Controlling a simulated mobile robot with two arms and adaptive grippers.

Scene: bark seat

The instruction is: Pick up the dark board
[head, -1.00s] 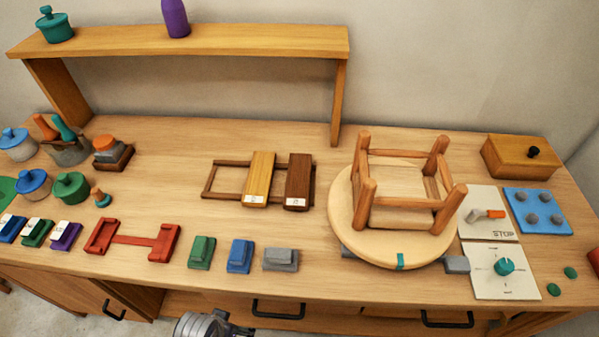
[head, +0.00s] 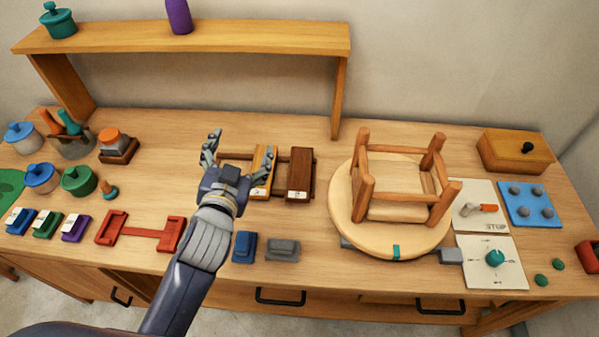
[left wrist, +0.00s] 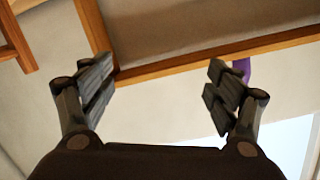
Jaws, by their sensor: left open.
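The dark board (head: 300,170) is a dark brown slat with a white label at its front end. It lies across the right side of a low brown frame (head: 235,156). A lighter yellow-brown board (head: 264,163) with a similar label lies to its left. My left gripper (head: 213,148) is open and empty, above the left part of the frame and left of both boards. It hides part of the frame. In the left wrist view its two fingers (left wrist: 160,88) are spread with nothing between them. My right gripper is not in view.
An upturned stool frame (head: 400,180) stands on a round turntable (head: 345,215) to the right. Blue (head: 244,246) and grey (head: 283,249) blocks lie in front. A shelf (head: 200,36) spans the back. Lidded pots (head: 80,181) stand at the left.

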